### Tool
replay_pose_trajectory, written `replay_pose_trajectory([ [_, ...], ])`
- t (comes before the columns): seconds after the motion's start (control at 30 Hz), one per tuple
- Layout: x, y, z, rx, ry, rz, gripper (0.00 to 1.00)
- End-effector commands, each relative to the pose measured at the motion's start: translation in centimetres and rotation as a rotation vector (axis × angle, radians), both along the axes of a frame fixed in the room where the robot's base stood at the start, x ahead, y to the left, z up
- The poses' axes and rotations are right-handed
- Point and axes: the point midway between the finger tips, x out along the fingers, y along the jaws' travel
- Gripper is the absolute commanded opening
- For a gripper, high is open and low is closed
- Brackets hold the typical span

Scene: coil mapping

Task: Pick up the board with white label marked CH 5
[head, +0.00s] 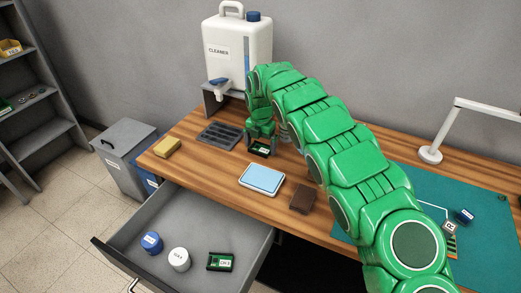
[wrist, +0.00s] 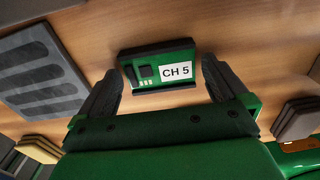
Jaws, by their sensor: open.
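The board (wrist: 140,72) with the white label marked CH 5 (wrist: 179,71) lies on the wooden desk in the wrist view. It is green with a dark frame and faces up toward the camera. My gripper (wrist: 163,78) is open, with one dark finger on each side of the board's near part. I cannot tell whether the fingers touch it. In the head view, my gripper (head: 261,138) is low over the desk, and the board (head: 260,151) shows just below it, partly hidden.
The CLEANER jug (head: 225,45) stands behind. The open drawer (head: 205,215) holds two round containers and another green labelled board (head: 219,262).

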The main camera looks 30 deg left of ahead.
Motion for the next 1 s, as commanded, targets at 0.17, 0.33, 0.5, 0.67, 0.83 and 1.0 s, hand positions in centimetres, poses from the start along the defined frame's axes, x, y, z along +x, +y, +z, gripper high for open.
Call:
replay_pose_trajectory([
  [0.17, 0.0, 0.0, -0.3, 0.001, -0.001, 0.0, 1.0],
  [0.33, 0.0, 0.0, -0.3, 0.001, -0.001, 0.0, 0.88],
  [0.5, 0.0, 0.0, -0.3, 0.001, -0.001, 0.0, 0.62],
  [0.67, 0.0, 0.0, -0.3, 0.001, -0.001, 0.0, 0.55],
  [0.83, 0.1, 0.0, -0.1, 0.001, -0.002, -0.001, 0.55],
  [1.0, 0.1, 0.1, 0.9, 0.003, -0.003, -0.001, 0.55],
])
